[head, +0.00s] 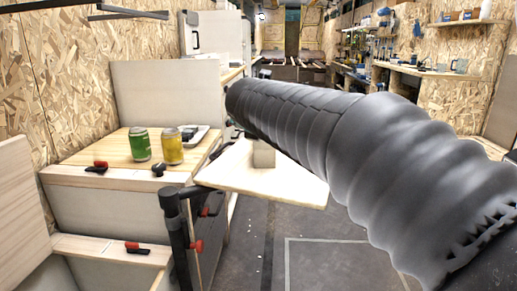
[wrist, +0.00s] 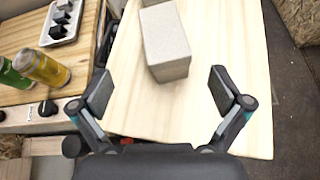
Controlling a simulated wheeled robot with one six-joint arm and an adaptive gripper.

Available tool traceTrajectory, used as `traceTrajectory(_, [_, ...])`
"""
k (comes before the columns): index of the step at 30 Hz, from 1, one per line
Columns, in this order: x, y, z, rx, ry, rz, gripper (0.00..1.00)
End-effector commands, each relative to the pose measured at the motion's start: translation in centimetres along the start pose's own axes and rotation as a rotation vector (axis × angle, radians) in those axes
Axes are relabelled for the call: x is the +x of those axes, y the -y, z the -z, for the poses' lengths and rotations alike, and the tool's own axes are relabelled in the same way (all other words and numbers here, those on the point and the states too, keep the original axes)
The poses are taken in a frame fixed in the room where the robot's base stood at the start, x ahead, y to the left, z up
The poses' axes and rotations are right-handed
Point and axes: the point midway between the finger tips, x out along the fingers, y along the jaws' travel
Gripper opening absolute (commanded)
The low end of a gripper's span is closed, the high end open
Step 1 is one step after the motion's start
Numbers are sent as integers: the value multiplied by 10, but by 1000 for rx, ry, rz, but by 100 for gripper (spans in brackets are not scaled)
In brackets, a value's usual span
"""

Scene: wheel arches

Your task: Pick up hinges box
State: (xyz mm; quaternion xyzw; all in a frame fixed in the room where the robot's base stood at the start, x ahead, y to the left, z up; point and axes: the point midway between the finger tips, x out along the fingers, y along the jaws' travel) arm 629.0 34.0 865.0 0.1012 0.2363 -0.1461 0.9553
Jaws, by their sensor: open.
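A plain grey-beige box (wrist: 166,42), which may be the hinges box, stands on a pale wooden board (wrist: 220,60). No label is readable on it. In the head view the box (head: 263,155) is partly hidden behind my dark ribbed arm. My gripper (wrist: 160,92) is open and empty in the wrist view. Its two fingers are spread wide, a little short of the box's near end, with the box lying between their lines. My gripper does not show in the head view.
A green can (head: 140,144) and a yellow can (head: 172,146) stand on the wooden worktop (head: 115,143) at left. A white tray (wrist: 56,38) with dark pieces is beside them. Black clamps with red handles (head: 196,246) line the worktop side. Grey floor is free at right.

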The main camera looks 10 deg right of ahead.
Motion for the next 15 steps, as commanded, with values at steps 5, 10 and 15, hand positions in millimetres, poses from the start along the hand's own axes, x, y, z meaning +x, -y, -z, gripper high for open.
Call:
traceTrajectory(5, [1,-1,0,-131,3,-5,100])
traceTrajectory(10, [18,0,2,-150,-1,-2,100])
traceTrajectory(15, [50,0,2,-147,-1,-2,100])
